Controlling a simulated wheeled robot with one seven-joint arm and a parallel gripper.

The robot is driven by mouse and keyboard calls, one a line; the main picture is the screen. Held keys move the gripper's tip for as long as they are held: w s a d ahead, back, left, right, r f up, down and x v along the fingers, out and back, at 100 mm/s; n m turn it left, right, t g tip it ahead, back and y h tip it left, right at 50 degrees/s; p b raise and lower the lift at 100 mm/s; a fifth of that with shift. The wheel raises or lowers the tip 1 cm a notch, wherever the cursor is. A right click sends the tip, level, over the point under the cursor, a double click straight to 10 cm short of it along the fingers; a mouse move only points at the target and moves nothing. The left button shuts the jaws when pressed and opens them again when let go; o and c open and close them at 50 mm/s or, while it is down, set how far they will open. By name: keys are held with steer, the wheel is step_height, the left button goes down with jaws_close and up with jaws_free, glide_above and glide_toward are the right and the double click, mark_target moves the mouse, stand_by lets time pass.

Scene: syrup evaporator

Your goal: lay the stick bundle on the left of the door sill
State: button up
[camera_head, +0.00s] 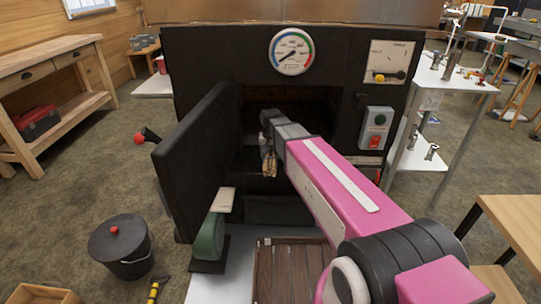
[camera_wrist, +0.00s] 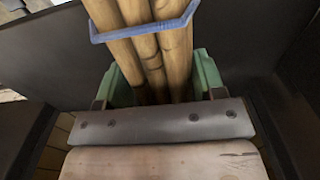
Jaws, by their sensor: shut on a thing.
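The stick bundle (camera_wrist: 152,60) is several light brown sticks with a blue band around them. My gripper (camera_wrist: 158,82) is shut on it, with a green finger on either side in the wrist view. In the head view my gripper (camera_head: 269,138) is in front of the dark firebox opening, and the bundle (camera_head: 269,163) hangs below it, partly hidden by the gripper. The black firebox door (camera_head: 195,150) stands open on the left. The door sill (camera_head: 302,186) is the dark lower edge of the opening, partly hidden by my arm; contact with the bundle cannot be told.
A green blower (camera_head: 209,238) stands below the open door. A slatted wooden crate (camera_head: 285,270) is in front of the firebox. A lidded black bucket (camera_head: 122,245) is on the floor at left. A control box (camera_head: 376,129) is right of the opening.

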steer(key=w, duration=0.1)
steer(key=w+f, duration=0.1)
steer(key=w, duration=0.1)
steer(key=w+f, duration=0.1)
steer(key=shift+w+f, duration=0.25)
steer(key=shift+w, duration=0.05)
steer(key=shift+w+d+f, duration=0.1)
steer(key=shift+w+f, duration=0.3)
steer(key=shift+w, duration=0.05)
steer(key=o, duration=1.1)
steer(key=shift+r, duration=0.1)
